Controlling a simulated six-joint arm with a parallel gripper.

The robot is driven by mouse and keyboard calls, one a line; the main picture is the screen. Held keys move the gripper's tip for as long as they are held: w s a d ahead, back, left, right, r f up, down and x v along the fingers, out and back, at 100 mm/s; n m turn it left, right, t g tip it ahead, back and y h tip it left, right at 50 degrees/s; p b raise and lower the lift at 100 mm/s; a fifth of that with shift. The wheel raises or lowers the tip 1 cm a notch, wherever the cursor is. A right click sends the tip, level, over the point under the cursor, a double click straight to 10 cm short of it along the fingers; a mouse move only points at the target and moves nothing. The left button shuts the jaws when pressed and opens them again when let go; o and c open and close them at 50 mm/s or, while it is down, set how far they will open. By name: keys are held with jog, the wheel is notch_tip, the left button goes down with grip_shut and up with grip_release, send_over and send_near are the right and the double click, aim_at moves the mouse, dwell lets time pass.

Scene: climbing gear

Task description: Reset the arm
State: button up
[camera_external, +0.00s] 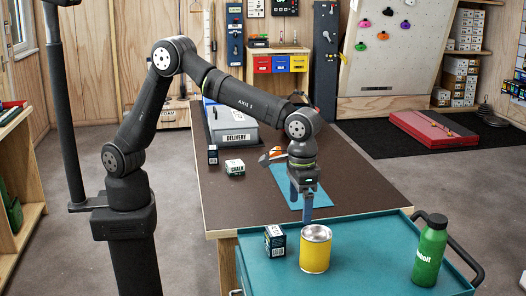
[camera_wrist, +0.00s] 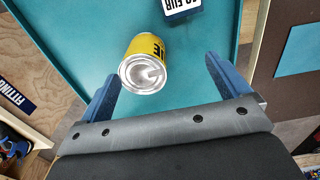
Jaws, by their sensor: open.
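My gripper (camera_external: 301,206) points down with its blue fingers apart, close behind a yellow can (camera_external: 315,250) in the outside view. The can stands upright on the teal cart top (camera_external: 375,250) and has an open-looking silver top. In the wrist view, the can (camera_wrist: 146,64) shows between my open fingers (camera_wrist: 162,67), nearer the left one. Nothing is seen held between the fingers. The exact height of the fingertips above the cart is hard to tell.
A small dark box (camera_external: 275,241) stands left of the can, and a green bottle (camera_external: 429,252) stands at the cart's right. On the brown table (camera_external: 235,200) are a chalk box (camera_external: 235,167), a dark box (camera_external: 213,154), a blue mat (camera_external: 284,185) and a grey delivery bin (camera_external: 236,126).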

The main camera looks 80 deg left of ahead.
jog(key=w+a+n, duration=0.2)
jog(key=w+a, duration=0.2)
jog(key=a, duration=0.3)
jog(key=w+a+f+n, duration=0.1)
jog(key=w+a, duration=0.2)
jog(key=a, duration=0.4)
jog(key=w+a+n, duration=0.2)
jog(key=w+a, duration=0.2)
jog(key=a, duration=0.3)
jog(key=w+a+f+n, duration=0.1)
jog(key=a+n, duration=0.3)
jog(key=a, duration=1.8)
jog(key=shift+w, duration=0.25)
jog(key=shift+a+f, duration=0.1)
